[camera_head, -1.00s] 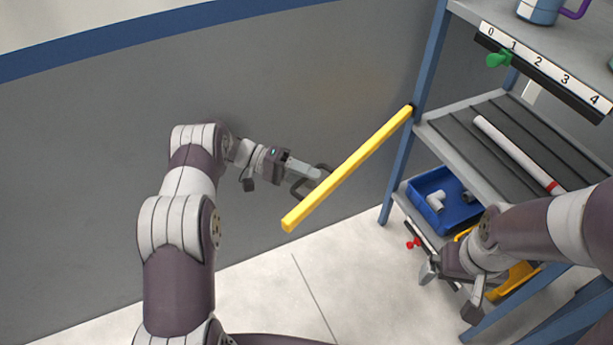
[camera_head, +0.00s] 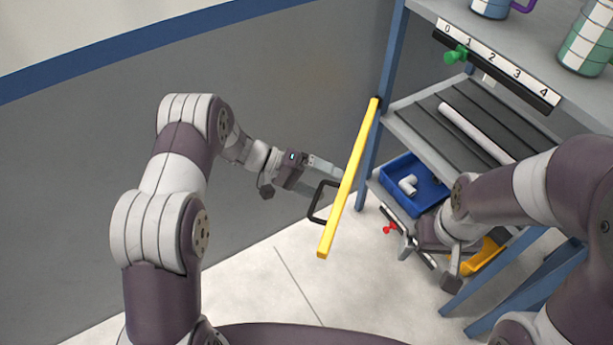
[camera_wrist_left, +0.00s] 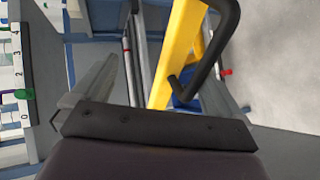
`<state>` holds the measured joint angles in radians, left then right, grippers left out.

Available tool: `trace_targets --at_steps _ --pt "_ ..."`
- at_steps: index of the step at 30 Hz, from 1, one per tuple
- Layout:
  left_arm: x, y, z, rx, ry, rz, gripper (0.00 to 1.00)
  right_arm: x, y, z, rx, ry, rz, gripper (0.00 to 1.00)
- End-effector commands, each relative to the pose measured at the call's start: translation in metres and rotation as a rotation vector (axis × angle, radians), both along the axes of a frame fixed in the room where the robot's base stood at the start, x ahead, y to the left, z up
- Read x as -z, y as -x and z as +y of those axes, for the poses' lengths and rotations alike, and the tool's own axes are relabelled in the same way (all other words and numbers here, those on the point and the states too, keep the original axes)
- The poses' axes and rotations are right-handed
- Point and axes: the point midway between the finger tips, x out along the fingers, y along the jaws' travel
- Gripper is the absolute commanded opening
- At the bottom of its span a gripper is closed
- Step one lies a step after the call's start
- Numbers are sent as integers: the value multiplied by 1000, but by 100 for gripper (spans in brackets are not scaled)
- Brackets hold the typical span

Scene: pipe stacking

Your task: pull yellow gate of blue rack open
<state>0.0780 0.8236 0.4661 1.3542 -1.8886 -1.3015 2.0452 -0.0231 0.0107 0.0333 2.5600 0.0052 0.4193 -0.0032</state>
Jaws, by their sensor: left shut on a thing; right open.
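The yellow gate (camera_head: 350,175) is a long bar joined at its far end to a post of the blue rack (camera_head: 393,62). It stands out at an angle from the rack's front, with its free end over the floor. A black handle (camera_head: 317,203) is on its left side. My left gripper (camera_head: 335,182) is shut on the handle beside the bar; the exact contact is partly hidden. The left wrist view shows the gate (camera_wrist_left: 180,50) and handle (camera_wrist_left: 213,65) close by the fingers. My right gripper (camera_head: 428,262) is open in front of the lower rack.
A white pipe (camera_head: 475,132) lies on the ribbed shelf. A blue bin (camera_head: 418,200) holds a white fitting. A yellow bin (camera_head: 487,254) is low down. A numbered scale with a green knob (camera_head: 455,55) edges the top shelf. A grey wall (camera_head: 60,200) stands at left.

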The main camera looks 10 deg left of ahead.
Motion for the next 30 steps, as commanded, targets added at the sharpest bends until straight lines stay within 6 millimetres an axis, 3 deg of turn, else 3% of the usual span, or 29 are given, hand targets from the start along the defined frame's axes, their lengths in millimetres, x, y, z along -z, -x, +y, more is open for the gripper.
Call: trace_targets --at_steps 1,6,7,19,21,30 --pt "-74 -9 -11 34 215 -39 76 -7 0 0 0 0 0 99" --pt "-74 -9 -11 31 215 -39 76 -7 0 0 0 0 0 99" --pt "-12 -5 -1 -1 0 -20 76 -7 0 0 0 0 0 99" --pt "-18 1 30 -4 -3 -14 75 -26 0 0 0 0 0 99" --pt "-18 3 37 -3 -4 -12 40 -29 0 0 0 0 0 99" --pt "-17 10 64 -2 -6 -6 40 -40 0 0 0 0 0 99"
